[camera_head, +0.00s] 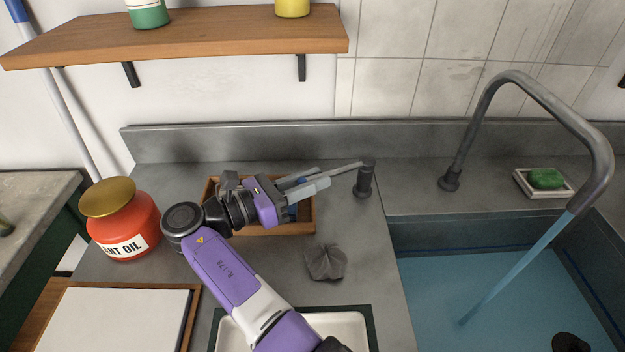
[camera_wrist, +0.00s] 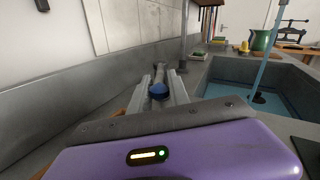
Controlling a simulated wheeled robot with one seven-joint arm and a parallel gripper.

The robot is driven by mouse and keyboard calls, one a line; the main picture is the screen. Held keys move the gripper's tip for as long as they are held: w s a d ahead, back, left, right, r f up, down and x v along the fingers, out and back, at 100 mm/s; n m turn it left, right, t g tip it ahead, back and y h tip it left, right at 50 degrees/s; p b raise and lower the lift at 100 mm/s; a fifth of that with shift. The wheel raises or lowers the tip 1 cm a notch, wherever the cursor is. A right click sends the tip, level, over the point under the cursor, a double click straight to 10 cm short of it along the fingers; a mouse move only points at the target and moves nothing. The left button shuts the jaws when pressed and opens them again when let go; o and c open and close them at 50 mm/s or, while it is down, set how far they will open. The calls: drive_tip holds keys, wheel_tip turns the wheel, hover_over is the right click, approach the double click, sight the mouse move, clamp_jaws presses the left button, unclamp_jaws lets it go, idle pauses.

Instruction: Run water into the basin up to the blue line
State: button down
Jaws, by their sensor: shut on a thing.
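The basin (camera_head: 470,227) is at the right and holds blue water (camera_head: 430,290). A dark blue line (camera_head: 480,248) runs along its inner walls; the water surface lies a little below it. A stream of water (camera_head: 520,265) runs from the curved grey spout (camera_head: 545,95) into the basin. The tap lever (camera_head: 345,169) sticks out left from a short dark post (camera_head: 365,180) on the counter. My gripper (camera_head: 318,182) is shut on the lever. In the wrist view the lever's blue knob (camera_wrist: 159,91) sits between the fingers.
A wooden tray (camera_head: 285,228) lies under my gripper, with a crumpled grey cloth (camera_head: 325,262) in front. A red oil jar (camera_head: 122,225) stands left. A green soap (camera_head: 546,178) sits right of the spout. A wooden shelf (camera_head: 200,35) hangs above.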

drive_tip(key=c, duration=1.4)
unclamp_jaws()
drive_tip(key=shift+c, duration=0.2)
drive_tip(key=shift+a, duration=0.1)
drive_tip(key=shift+b+v, duration=0.7)
drive_tip(key=shift+v, duration=3.15)
